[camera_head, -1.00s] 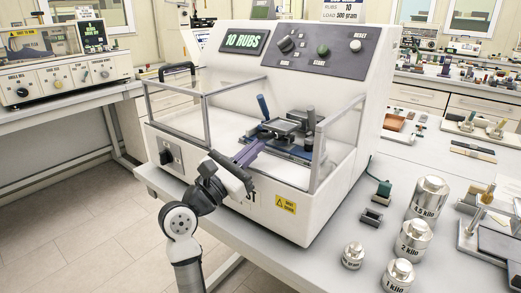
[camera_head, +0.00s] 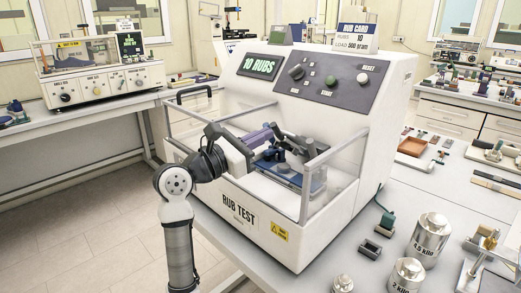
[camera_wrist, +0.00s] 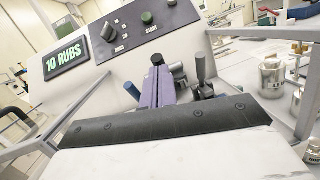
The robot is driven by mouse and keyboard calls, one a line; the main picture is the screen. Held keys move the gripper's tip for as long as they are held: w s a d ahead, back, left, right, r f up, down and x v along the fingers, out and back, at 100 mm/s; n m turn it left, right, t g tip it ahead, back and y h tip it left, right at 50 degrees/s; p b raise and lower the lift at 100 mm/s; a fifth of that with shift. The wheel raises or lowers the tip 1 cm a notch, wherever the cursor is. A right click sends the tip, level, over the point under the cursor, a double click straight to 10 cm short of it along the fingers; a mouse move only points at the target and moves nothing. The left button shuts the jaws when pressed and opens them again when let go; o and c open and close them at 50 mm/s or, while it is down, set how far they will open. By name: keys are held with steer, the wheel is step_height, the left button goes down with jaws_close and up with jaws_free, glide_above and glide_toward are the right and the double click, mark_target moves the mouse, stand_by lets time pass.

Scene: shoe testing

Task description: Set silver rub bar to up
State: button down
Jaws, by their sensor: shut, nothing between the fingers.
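The white rub test machine (camera_head: 300,217) stands on the bench, with a clear-sided bay at its front. The rub mechanism (camera_head: 284,157) is inside the bay, partly hidden by my gripper. In the wrist view a grey metal cylinder (camera_wrist: 178,71) shows just right of my fingers; it seems part of the silver rub bar, but I cannot tell its position.
Grey rails and clear panels (camera_head: 313,185) edge the bay. The sloped control panel (camera_head: 325,77) and the "10 RUBS" display (camera_head: 260,66) stand behind it.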

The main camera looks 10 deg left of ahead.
steer(key=w+d+r, duration=0.1)
steer(key=r, duration=0.1)
steer(key=w+d+r, duration=0.1)
steer(key=w+r, duration=0.1)
steer(key=w+d+r, duration=0.2)
steer(key=shift+w+r+p, duration=0.25)
steer(key=shift+r+p, duration=0.15)
steer(key=shift+w+d+r, duration=0.4)
steer(key=shift+w+d, duration=0.05)
steer(key=shift+w, duration=0.3)
